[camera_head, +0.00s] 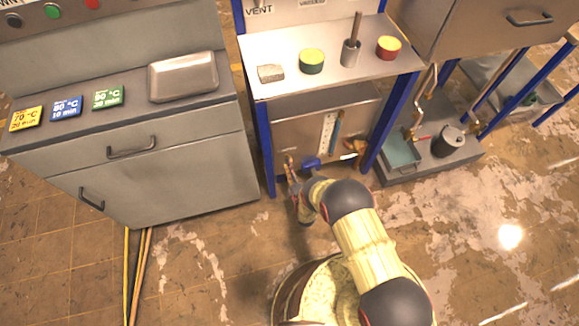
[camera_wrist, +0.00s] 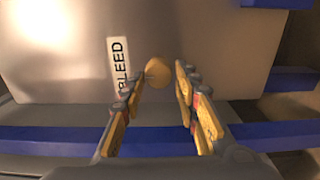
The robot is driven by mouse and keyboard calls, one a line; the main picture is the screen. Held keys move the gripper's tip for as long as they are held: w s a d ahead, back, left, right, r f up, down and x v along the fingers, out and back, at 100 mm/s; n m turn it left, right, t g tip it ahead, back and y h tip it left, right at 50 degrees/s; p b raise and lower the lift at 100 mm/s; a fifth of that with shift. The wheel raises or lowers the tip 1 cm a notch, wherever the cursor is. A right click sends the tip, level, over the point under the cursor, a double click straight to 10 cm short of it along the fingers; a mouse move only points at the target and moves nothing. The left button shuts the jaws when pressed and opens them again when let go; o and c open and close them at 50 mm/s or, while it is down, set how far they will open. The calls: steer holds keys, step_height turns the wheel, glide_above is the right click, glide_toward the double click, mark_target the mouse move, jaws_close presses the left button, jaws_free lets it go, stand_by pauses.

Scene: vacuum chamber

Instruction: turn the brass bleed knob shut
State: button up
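The brass bleed knob (camera_wrist: 158,72) shows in the wrist view as a round yellow knob on a grey metal panel, just right of an upright BLEED label (camera_wrist: 119,68). My gripper (camera_wrist: 160,80) is open, with one finger on each side of the knob. Gaps show between the knob and the fingers, wider on the right; I cannot tell how deep the fingers reach around it. In the head view my gripper (camera_head: 290,165) is at the left part of the panel under the bench, and the knob cannot be made out there.
The panel (camera_head: 312,128) sits between blue frame legs (camera_head: 264,150). A blue bar (camera_wrist: 50,138) crosses below the knob. A grey cabinet (camera_head: 160,180) stands left; a pump (camera_head: 448,140) stands right.

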steer(key=shift+o, duration=1.4)
steer(key=v, duration=1.2)
